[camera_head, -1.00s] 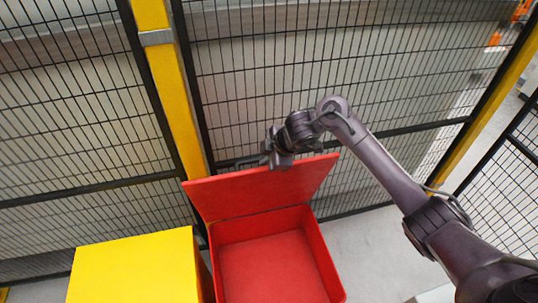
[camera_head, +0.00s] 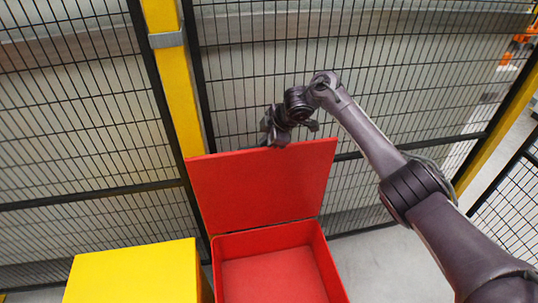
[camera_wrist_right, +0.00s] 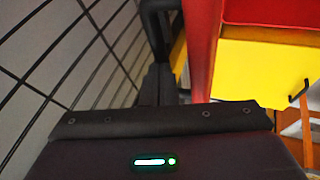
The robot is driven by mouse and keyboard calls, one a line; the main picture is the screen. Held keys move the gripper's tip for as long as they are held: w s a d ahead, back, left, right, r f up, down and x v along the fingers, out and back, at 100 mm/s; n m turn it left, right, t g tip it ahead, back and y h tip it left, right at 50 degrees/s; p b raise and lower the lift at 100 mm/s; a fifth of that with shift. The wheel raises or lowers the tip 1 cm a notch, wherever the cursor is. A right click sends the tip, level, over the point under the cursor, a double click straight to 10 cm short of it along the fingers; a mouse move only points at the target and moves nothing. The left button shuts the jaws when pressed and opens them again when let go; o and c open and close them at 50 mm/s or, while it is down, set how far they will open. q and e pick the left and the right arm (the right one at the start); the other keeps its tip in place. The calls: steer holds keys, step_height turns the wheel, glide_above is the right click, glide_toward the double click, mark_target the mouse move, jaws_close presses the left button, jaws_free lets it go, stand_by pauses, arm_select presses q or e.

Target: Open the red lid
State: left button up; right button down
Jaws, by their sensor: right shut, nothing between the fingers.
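The red lid (camera_head: 262,186) stands raised and near upright at the back edge of the open red box (camera_head: 270,277). The box's inside shows empty. My right gripper (camera_head: 270,132) is at the lid's top edge, in front of the mesh fence, shut with nothing in it. In the right wrist view my shut fingers (camera_wrist_right: 158,85) are beside the edge of the red lid (camera_wrist_right: 203,50). I cannot tell whether they touch it. My left gripper is not in view.
A yellow box (camera_head: 132,272) stands left of the red box. A black mesh fence (camera_head: 90,110) with yellow posts (camera_head: 176,85) runs close behind the lid and my right gripper. Grey floor (camera_head: 385,262) is free to the right of the red box.

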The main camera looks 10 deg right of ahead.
steer(key=w+b, duration=0.2)
steer(key=w, duration=0.1)
steer(key=shift+w+f, duration=0.1)
steer(key=shift+f, duration=0.05)
stand_by(0.4)
